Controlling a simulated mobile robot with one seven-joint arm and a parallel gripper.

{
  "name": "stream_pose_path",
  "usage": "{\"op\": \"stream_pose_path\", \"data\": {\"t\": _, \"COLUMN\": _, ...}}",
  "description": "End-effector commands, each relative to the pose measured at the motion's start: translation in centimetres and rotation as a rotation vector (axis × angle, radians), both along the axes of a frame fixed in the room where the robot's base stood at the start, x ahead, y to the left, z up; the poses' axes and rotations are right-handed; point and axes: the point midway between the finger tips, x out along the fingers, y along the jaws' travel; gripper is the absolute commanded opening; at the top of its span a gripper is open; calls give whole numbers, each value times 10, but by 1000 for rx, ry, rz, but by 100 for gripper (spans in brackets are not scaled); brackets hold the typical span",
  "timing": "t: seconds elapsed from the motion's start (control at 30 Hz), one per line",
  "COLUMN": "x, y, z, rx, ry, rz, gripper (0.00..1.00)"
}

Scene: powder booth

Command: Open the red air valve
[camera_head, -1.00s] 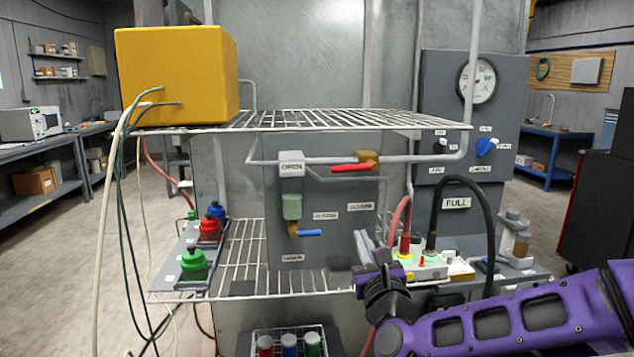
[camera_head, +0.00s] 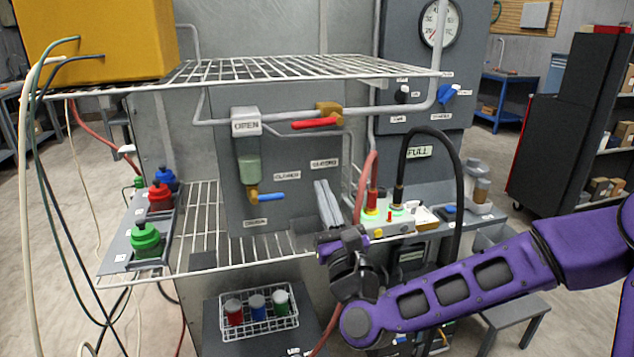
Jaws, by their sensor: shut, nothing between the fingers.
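The red air valve handle (camera_head: 314,124) lies level along the grey pipe, on a brass valve body (camera_head: 328,113) under the upper wire shelf.
A blue handle (camera_head: 265,197) sits lower on the filter. The upper wire shelf (camera_head: 290,68) overhangs the pipe. Red and black hoses (camera_head: 437,135) rise at right from a small box. Bottles stand at left; a wire basket (camera_head: 259,325) holds canisters below.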

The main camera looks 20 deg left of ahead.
Motion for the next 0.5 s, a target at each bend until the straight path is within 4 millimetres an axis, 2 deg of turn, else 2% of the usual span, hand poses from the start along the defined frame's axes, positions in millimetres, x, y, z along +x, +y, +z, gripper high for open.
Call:
{"op": "stream_pose_path", "data": {"t": 0.37, "x": 61, "y": 40, "z": 36, "rx": 0, "ry": -3, "rz": -1, "gripper": 0}}
{"op": "stream_pose_path", "data": {"t": 0.4, "x": 57, "y": 38, "z": 46, "rx": -2, "ry": -5, "rz": 0, "gripper": 0}}
{"op": "stream_pose_path", "data": {"t": 0.5, "x": 54, "y": 37, "z": 58, "rx": -3, "ry": -4, "rz": -1, "gripper": 0}}
